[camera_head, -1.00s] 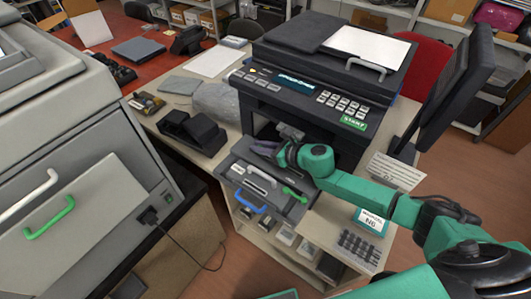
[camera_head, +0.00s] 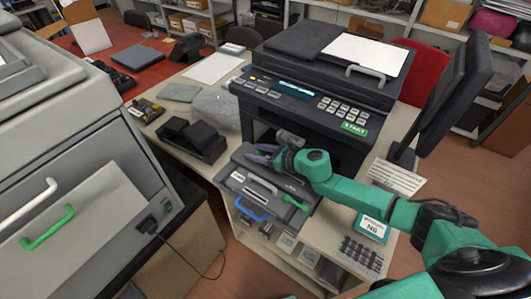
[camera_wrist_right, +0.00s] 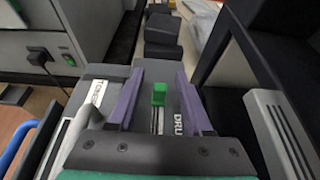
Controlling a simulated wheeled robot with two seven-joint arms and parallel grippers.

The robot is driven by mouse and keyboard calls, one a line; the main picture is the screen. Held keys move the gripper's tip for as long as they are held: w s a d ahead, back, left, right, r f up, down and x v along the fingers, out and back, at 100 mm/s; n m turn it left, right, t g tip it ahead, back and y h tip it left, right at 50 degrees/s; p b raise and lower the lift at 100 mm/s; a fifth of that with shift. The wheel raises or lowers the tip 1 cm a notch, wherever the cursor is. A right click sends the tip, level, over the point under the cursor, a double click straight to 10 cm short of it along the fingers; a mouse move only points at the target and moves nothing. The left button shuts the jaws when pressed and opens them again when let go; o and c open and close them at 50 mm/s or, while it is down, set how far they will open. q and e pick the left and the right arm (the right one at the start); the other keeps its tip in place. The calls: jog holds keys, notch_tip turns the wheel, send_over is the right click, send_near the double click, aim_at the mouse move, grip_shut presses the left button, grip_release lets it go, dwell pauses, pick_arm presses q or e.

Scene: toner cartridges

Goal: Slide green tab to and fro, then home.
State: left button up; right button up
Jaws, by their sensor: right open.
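The green tab (camera_wrist_right: 159,93) stands in a narrow slot on a dark grey drum unit (camera_wrist_right: 178,140) marked "DRU…" in the right wrist view. My right gripper (camera_wrist_right: 160,78) is open, with one purple finger on each side of the tab and a visible gap to both. In the head view my right gripper (camera_head: 262,154) is low over the back of the dark unit (camera_head: 262,182) in front of the printer. The tab is hidden or too small to tell there. My left gripper is not in view.
The printer (camera_head: 315,88) stands just behind the unit. A black cartridge-like block (camera_head: 192,138) lies to the left. A grey machine (camera_head: 75,130) fills the left side.

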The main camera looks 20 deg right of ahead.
jog(key=b+v, duration=0.4)
jog(key=v, duration=0.8)
jog(key=shift+s+a+f, duration=0.1)
jog(key=shift+a, duration=0.05)
jog(key=shift+v, duration=1.15)
